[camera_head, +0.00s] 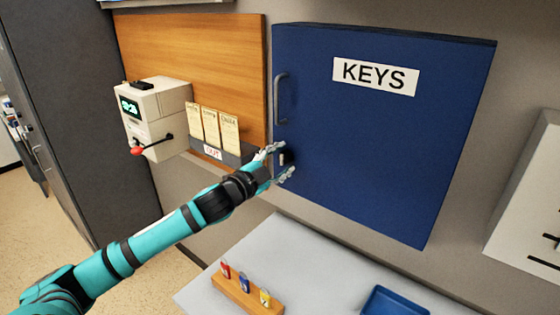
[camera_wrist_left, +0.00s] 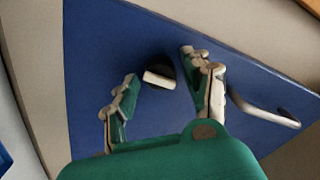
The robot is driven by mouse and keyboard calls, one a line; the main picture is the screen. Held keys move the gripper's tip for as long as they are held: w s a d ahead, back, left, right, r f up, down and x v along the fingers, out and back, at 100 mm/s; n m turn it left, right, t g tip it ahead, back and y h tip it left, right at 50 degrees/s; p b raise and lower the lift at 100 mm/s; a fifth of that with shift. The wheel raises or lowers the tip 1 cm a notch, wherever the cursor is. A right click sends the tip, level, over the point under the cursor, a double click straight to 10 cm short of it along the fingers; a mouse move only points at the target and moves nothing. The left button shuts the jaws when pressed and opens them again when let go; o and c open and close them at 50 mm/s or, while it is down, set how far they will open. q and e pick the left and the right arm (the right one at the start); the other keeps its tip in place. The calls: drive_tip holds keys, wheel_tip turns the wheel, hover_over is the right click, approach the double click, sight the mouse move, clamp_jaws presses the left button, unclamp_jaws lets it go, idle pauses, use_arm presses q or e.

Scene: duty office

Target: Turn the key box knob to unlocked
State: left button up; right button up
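The blue key box (camera_head: 370,140) with a "KEYS" label hangs on the wall, its door closed. Its small knob (camera_head: 283,158) sits low on the door's left side, below the grey handle (camera_head: 279,98). In the left wrist view the knob (camera_wrist_left: 160,76) has a dark round base and a pale bar, and the handle (camera_wrist_left: 265,110) is to the right. My left gripper (camera_head: 281,161) is at the knob, its fingers (camera_wrist_left: 159,94) open and spread on either side of it. I see a gap between the knob and each finger. My right gripper is in neither view.
Left of the box, a wooden board (camera_head: 190,50) carries a time clock (camera_head: 157,115) with a red-tipped lever and a card rack (camera_head: 217,150). Below is a pale table (camera_head: 300,265) with a wooden block (camera_head: 240,295) of colored key tags and a blue tray (camera_head: 395,302).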

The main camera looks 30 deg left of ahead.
use_arm(q)
drive_tip(key=shift+o, duration=0.2)
drive_tip(key=s, duration=1.2)
drive_tip(key=shift+a, duration=0.45)
